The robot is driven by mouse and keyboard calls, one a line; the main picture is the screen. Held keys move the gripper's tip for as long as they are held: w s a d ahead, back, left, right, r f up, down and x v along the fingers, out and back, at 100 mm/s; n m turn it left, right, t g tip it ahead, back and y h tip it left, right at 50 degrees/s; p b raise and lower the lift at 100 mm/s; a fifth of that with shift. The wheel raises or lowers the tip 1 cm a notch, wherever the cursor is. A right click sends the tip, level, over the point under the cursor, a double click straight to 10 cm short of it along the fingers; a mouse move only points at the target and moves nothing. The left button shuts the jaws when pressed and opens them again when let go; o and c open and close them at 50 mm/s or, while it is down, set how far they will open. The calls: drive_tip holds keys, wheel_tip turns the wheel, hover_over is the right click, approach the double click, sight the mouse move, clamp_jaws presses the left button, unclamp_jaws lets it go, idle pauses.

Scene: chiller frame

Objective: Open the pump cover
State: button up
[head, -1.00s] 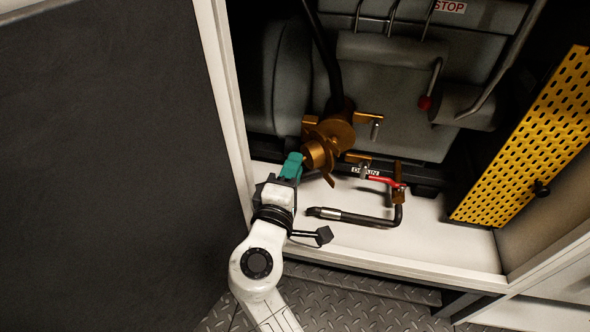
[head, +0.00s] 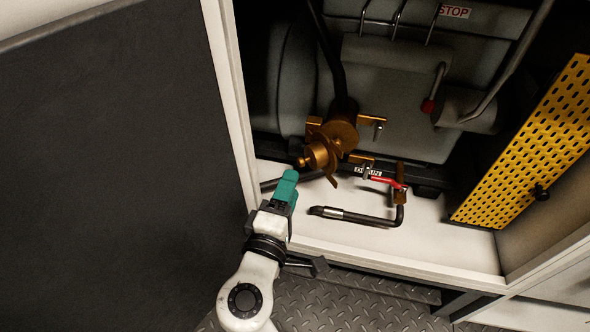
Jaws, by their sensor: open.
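The brass pump (head: 343,132) sits inside the frame on a dark pipe. Its round front cover (head: 318,156) faces down-left, with a small knob (head: 302,162) at its middle. I cannot tell whether the cover stands loose from the body. My gripper (head: 290,177), with teal fingers, is just below and left of the knob, with a small visible gap. It is open and appears to hold nothing; the space between its fingers is hard to see.
A drain pipe (head: 360,217) with a red-handled valve (head: 388,182) lies right of my gripper on the white floor. A yellow perforated panel (head: 520,145) stands at the right. A white post (head: 230,100) and dark door panel (head: 110,160) bound the left.

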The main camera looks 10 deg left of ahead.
drive_tip(key=s+p, duration=0.1)
drive_tip(key=s, duration=0.4)
drive_tip(key=shift+s+a, duration=0.15)
drive_tip(key=shift+a, duration=0.05)
